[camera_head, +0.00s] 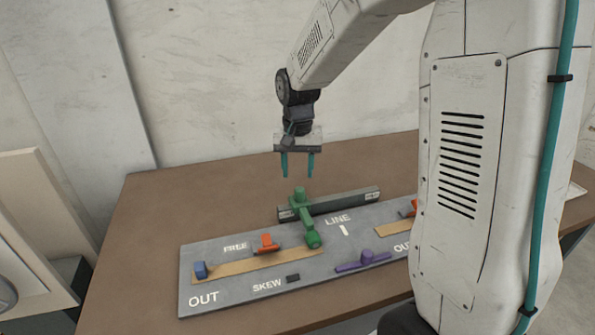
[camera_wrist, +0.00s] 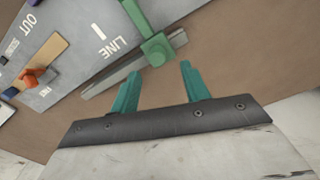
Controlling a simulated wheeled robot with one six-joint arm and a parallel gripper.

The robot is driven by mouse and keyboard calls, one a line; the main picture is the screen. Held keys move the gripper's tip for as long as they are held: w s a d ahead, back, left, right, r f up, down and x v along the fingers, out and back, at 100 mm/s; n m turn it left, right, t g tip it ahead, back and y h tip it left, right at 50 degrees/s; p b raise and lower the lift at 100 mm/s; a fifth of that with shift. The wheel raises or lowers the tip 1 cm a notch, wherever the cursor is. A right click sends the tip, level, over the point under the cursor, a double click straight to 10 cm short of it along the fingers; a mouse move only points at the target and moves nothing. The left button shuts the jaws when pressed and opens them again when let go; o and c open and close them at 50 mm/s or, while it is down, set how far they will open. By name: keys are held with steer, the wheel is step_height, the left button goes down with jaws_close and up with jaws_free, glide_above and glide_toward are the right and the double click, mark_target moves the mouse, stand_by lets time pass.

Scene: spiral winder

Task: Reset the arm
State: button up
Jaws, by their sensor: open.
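My gripper (camera_head: 298,174) hangs above the back of the table, pointing down, with its two teal fingers apart and nothing between them. In the wrist view my gripper (camera_wrist: 157,85) also shows both fingers spread. A green T-shaped piece (camera_head: 306,217) lies below it, reaching from a grey bar (camera_head: 345,201) to the front panel. In the wrist view the green piece's square end (camera_wrist: 157,51) is just beyond the fingertips, apart from them.
A grey panel (camera_head: 224,308) marked FREE, LINE, SKEW and OUT lies on the brown table (camera_head: 140,222). It carries an orange piece (camera_head: 267,244), a blue block (camera_head: 201,270), a purple piece (camera_head: 364,259) and a dark block (camera_head: 293,278). My arm hides the panel's right part. A wall stands behind.

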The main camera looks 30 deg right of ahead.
stand_by(0.3)
steer(key=s+a+r+n, duration=0.1)
steer(key=s+r+n, duration=0.1)
steer(key=s, duration=0.7)
steer(key=s+a+r+n+t, duration=0.1)
steer(key=s+r, duration=0.4)
steer(key=s, duration=0.5)
steer(key=s+a+r+n, duration=0.2)
steer(key=s+r+n, duration=0.1)
steer(key=s, duration=0.6)
steer(key=shift+s+a+r, duration=0.15)
steer(key=shift+a+r, duration=0.25)
steer(key=shift+r, duration=0.15)
